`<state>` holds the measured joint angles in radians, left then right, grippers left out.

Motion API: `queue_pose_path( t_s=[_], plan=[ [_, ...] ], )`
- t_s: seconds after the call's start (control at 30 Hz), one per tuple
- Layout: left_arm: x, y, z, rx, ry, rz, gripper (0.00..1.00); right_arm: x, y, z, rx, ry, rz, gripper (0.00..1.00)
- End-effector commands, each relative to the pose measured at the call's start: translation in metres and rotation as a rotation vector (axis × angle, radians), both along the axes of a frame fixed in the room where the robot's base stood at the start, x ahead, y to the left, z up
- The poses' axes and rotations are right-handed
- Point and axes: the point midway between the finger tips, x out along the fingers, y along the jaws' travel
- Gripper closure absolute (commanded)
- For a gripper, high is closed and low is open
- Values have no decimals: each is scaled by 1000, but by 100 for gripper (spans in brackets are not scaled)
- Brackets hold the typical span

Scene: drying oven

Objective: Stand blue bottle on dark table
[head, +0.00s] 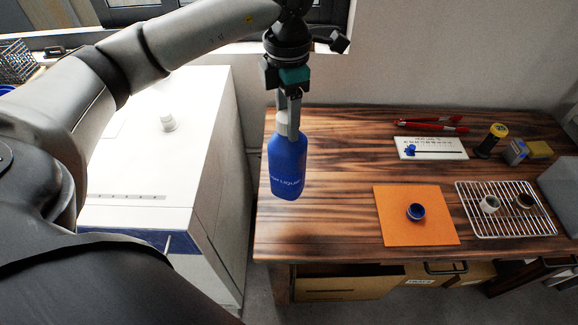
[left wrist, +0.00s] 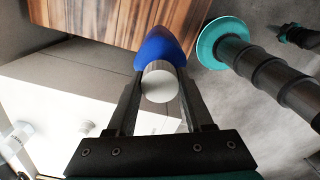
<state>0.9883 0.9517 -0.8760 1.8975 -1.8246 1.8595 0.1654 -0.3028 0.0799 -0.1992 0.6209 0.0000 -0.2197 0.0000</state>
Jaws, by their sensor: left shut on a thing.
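The blue bottle (head: 287,165) with a white cap hangs upright in my left gripper (head: 289,108). The gripper is shut on the bottle's cap end. In the head view the bottle appears over the left end of the dark wooden table (head: 330,185); its exact height above the top cannot be told. In the left wrist view the white cap sits between the fingers (left wrist: 158,90), with the blue body (left wrist: 160,45) beyond it and the dark table (left wrist: 100,18) at the top. My right gripper is not clearly in view.
An orange mat (head: 390,225) with a small blue cup (head: 416,212) lies mid-table. A wire rack (head: 475,222) with two small cups stands to its right. A white card (head: 430,148) and red tools (head: 425,124) lie behind. A white cabinet (head: 190,110) stands left. The table's left part is clear.

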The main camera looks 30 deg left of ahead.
Motion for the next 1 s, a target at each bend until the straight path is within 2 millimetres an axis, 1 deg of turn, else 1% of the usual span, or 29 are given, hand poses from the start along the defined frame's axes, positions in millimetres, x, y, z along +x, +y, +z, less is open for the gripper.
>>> queue_pose_path(
  t_s=[0.03, 0.1, 0.2, 0.3, 0.4, 0.57, 0.83, 0.9, 1.0],
  plan=[
    [-1, 0, -13, -1, 2, 1, 100, -2, 0, -1, -1, 3, 0, 100],
    [-1, 0, -31, 0, 3, 0, 100, -2, 0, -3, -1, 4, 0, 100],
    [0, 0, -53, -1, 0, 0, 100, -2, 0, -4, -1, 4, 0, 100],
    [0, 0, -70, -1, -1, 0, 100, -2, -1, -5, -1, 4, 1, 100],
    [1, 0, -80, -2, -4, -1, 100, -2, 0, -5, -1, 4, 1, 100],
    [1, 0, -88, -2, -4, 0, 100, 0, 0, -5, -1, 2, 1, 100],
    [1, 0, -123, -2, -2, 0, 100, 1, 0, -8, -1, 0, 1, 100],
    [1, 0, -127, -2, -4, -1, 100, 1, 0, -8, -1, 0, 1, 100],
    [1, 0, -126, -1, -5, -1, 100, 2, 0, -8, -1, -1, 1, 100]
  ],
)
